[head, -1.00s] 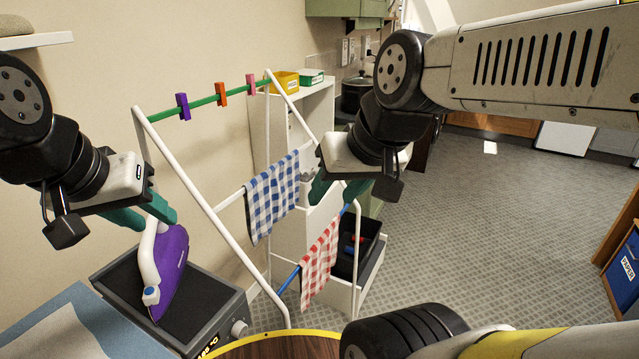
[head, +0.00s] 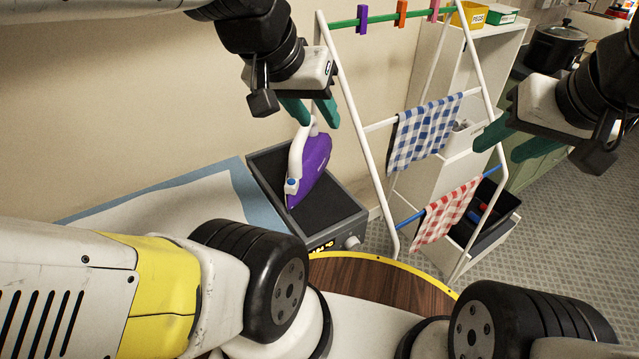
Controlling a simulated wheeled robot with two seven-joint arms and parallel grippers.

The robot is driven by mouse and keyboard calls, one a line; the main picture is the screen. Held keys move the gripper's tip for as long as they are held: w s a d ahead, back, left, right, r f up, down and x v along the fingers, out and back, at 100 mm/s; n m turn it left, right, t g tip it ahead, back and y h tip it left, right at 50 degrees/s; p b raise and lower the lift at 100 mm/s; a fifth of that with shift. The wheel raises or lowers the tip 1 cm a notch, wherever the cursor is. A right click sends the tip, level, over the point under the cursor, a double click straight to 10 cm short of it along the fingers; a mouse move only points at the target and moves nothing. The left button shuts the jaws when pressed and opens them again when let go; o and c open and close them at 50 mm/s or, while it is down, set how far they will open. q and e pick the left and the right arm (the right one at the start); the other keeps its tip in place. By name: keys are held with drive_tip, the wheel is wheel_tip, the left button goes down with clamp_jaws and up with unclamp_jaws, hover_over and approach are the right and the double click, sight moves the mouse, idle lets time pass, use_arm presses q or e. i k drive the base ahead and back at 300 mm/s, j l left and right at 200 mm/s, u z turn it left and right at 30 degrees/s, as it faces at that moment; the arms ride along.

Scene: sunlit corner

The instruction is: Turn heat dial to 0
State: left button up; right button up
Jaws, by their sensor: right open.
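The heat dial (head: 352,243) is a small grey knob at the right end of the front face of a dark iron station (head: 262,165). A yellow lit display (head: 324,246) sits left of it; its digits are too small to read surely. A purple and white iron (head: 314,170) stands tilted on the station. My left gripper (head: 317,118) is above the iron, its green fingers apart, near the iron's upper end; I cannot tell whether they touch it. My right gripper (head: 502,147) is open and empty, right of the drying rack, well away from the dial.
A white drying rack (head: 352,118) with a blue checked cloth (head: 424,133) and a red checked cloth (head: 446,210) stands right of the station. A blue-edged board (head: 175,200) lies left. A white shelf (head: 425,195) stands behind.

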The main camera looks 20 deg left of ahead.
sight(353, 244)
drive_tip(key=k+j+z, duration=0.1)
drive_tip(key=k+j, duration=0.15)
drive_tip(key=k, duration=0.15)
drive_tip(key=k+j+z, duration=0.1)
drive_tip(key=k, duration=0.3)
